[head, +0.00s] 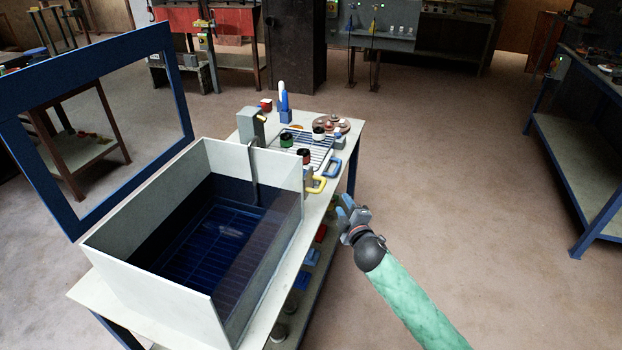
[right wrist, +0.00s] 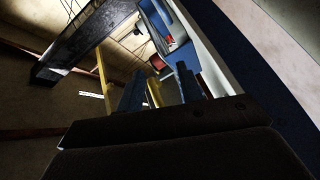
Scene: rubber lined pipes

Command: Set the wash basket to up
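The wash basket (head: 208,240) is a dark wire grid lying low inside the pale open-topped tank (head: 150,192), under dark blue liquid. A grey bent rod (head: 254,170) runs from the tank's far wall down inside. My right gripper (head: 345,207) is off the bench's right edge, below the yellow handle (head: 317,185) and the blue handle (head: 335,168), apart from the basket. In the right wrist view its two blue fingers (right wrist: 160,88) stand apart with nothing clearly held; a yellow part shows behind them. My left gripper is out of view.
A blue frame (head: 70,222) stands raised along the tank's left side. Behind the tank are a wire rack (head: 310,145) with several small pots, a white-and-blue bottle (head: 284,100) and a grey post (head: 250,125). The lower shelf holds several coloured items. Floor right of the bench is clear.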

